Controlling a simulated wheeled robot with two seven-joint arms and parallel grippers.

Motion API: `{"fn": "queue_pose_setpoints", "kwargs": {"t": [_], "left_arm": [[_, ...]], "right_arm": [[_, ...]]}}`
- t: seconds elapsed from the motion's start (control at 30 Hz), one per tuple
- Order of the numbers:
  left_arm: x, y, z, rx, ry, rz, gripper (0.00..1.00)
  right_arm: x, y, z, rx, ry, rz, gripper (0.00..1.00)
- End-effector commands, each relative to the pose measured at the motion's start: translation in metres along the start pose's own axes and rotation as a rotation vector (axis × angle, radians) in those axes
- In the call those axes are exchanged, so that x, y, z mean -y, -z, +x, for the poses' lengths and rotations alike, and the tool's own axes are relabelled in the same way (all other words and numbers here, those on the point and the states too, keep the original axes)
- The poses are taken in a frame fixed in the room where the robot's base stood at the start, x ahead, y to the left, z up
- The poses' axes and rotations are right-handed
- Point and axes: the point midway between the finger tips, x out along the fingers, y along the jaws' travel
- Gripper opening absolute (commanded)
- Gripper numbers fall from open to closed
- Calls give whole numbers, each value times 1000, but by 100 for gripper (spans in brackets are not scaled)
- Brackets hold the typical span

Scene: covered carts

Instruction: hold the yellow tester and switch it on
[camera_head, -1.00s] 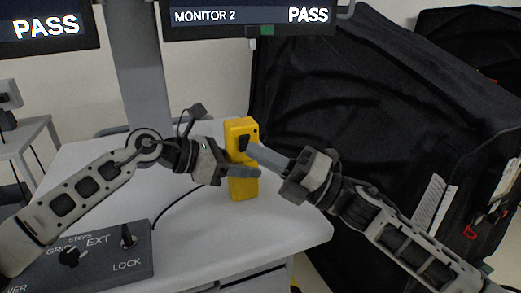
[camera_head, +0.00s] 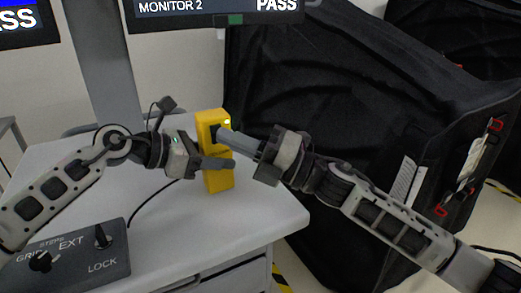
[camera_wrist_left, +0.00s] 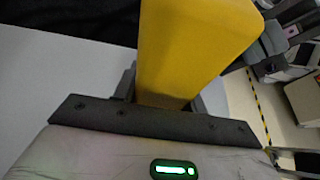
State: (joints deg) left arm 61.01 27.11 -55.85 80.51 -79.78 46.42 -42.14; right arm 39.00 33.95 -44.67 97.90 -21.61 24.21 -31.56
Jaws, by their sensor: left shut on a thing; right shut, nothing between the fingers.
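The yellow tester (camera_head: 219,181) stands nearly upright in the middle of the head view, in front of the white table. It also fills the upper middle of the left wrist view (camera_wrist_left: 190,50). My left gripper (camera_head: 216,160) is shut on the tester from the left, around its middle. My right gripper (camera_head: 221,134) is shut and empty. Its fingertips are at the dark patch on the tester's upper front and hide part of it; I cannot tell if they press on it.
A grey control box (camera_head: 70,262) with knobs and a LOCK label is at the lower left, with a black cable. The white table top (camera_head: 240,222) is clear below the tester. A black covered cart (camera_head: 320,90) stands close on the right. Monitor 2 (camera_head: 200,8) hangs above.

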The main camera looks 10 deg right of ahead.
Motion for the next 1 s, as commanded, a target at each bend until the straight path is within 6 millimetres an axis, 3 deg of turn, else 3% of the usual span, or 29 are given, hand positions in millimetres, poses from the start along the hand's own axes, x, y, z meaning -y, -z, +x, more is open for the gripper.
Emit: {"fn": "queue_pose_setpoints", "kwargs": {"t": [0.17, 0.4, 0.6, 1.0], "left_arm": [[0, 0, 0, -1, 1, -1, 13], [0, 0, 0, 0, 1, -1, 13], [0, 0, 0, 0, 1, -1, 13], [0, 0, 0, 0, 0, -1, 13]], "right_arm": [[-8, 23, -22, -2, 3, 3, 0], [-20, 22, -77, -1, 7, 1, 0], [-28, 21, -108, 0, 4, 1, 0], [-32, 21, -120, -2, 1, 0, 0]]}}
